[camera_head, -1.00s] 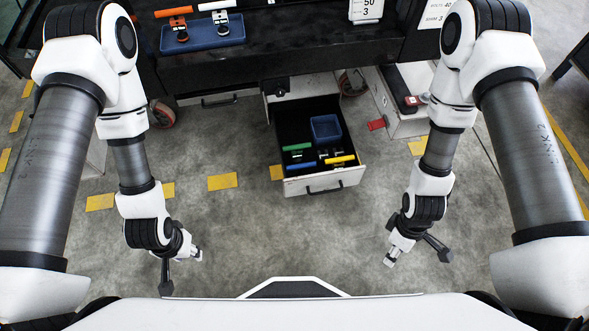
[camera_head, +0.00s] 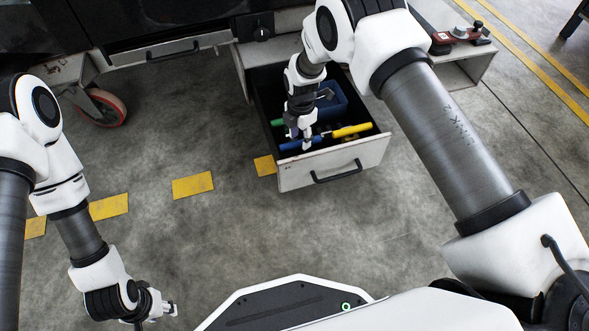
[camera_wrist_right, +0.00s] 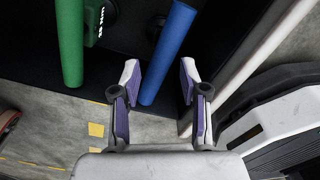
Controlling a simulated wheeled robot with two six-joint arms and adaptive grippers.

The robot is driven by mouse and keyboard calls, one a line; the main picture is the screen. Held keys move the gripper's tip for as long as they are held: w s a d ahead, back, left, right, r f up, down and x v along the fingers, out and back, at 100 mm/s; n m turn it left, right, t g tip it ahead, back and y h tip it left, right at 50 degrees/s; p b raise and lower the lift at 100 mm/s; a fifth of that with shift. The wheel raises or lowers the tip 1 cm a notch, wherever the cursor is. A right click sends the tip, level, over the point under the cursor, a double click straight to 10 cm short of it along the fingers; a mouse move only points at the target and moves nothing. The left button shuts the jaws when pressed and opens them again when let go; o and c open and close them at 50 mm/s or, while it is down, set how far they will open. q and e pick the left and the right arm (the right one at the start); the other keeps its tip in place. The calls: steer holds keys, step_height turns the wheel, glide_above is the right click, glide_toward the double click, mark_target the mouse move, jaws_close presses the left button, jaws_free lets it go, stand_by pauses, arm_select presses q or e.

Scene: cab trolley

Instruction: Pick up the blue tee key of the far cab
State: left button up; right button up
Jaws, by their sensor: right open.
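The blue tee key (camera_head: 296,144) lies in the open drawer (camera_head: 335,168), near its front wall. In the right wrist view its blue handle (camera_wrist_right: 172,42) runs between my right gripper's fingers (camera_wrist_right: 159,80); I cannot tell how far below them it lies. In the head view my right gripper (camera_head: 304,138) reaches down into the drawer over the blue key and hides part of it. Its fingers are apart and empty. My left gripper (camera_head: 168,310) hangs over the floor at lower left, far from the drawer; its fingers are too small to read.
A green key (camera_head: 277,122), also in the right wrist view (camera_wrist_right: 70,45), and a yellow key (camera_head: 352,130) lie in the same drawer. A blue bin (camera_head: 335,99) stands behind them. The drawer's white wall (camera_wrist_right: 240,75) is close beside the right fingers. Floor before the drawer is clear.

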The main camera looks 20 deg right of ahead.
mark_target(300, 152)
step_height(300, 152, down, 8)
steer(key=b, duration=0.4)
steer(key=shift+r, duration=0.1)
jaws_close()
